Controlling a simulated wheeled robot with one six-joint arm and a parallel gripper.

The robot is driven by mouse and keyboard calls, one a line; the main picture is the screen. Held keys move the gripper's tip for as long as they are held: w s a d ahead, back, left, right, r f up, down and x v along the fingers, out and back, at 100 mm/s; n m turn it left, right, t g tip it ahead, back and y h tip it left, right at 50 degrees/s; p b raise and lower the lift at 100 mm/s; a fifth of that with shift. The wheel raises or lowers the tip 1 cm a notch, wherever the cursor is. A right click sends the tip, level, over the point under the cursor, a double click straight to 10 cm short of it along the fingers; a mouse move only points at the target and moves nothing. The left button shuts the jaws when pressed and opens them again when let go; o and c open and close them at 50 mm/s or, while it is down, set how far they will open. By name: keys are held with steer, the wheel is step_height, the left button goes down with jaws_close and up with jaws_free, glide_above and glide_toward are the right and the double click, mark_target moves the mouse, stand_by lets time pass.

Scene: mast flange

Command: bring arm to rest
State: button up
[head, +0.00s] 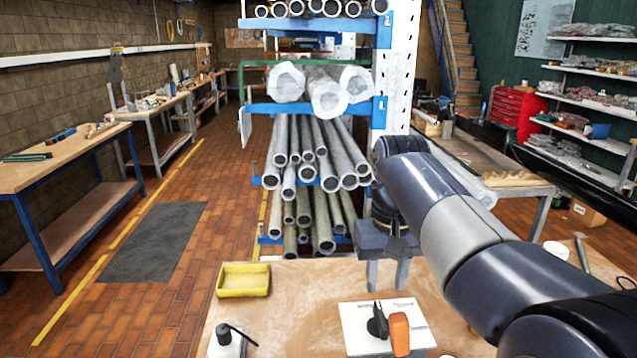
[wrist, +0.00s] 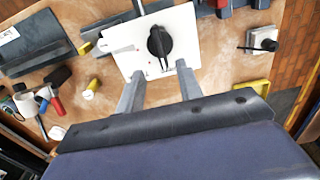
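My gripper (head: 387,286) hangs fingers down above the wooden worktop (head: 300,300), at the end of my arm, which reaches in from the right. In the wrist view my gripper (wrist: 160,68) shows two grey fingers spread apart with nothing between them. Beyond the fingertips lies a white plate (wrist: 122,38) with a black rotary knob (wrist: 158,42). In the head view the white plate (head: 358,320) and knob (head: 377,322) sit at the worktop's front, with an orange part (head: 399,333) beside the knob. The gap between fingertips and plate is hard to judge.
A yellow tray (head: 243,281) and a small black-topped device (head: 226,340) stand left on the worktop. A dark grey plate (wrist: 35,42) and several hand tools lie at the wrist view's left. A blue rack (head: 262,110) of metal tubes stands behind. The floor aisle at left is clear.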

mark_target(381, 314)
step_height(381, 314, down, 8)
steer(key=shift+f, duration=0.15)
stand_by(0.3)
